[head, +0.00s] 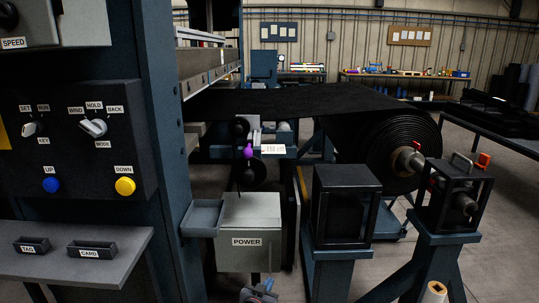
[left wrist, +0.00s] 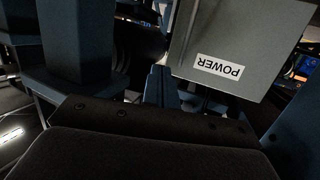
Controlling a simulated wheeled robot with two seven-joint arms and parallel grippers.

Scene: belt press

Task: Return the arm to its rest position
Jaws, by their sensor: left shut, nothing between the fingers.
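My left gripper (head: 267,284) shows small at the bottom edge of the head view, below the grey POWER box (head: 250,225). Its fingers are shut with nothing between them. In the left wrist view the shut fingertips (left wrist: 160,76) point toward the POWER box (left wrist: 235,40), which looks upside down there. They look apart from the box, though the gap is hard to judge. Most of my left arm is hidden. My right gripper is not in view.
A control panel (head: 75,140) with knobs and blue and yellow buttons stands at the left, above a shelf (head: 70,262) with TAG and CARD holders. A black belt roll (head: 385,140) and blue-legged stands (head: 340,262) are at the right.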

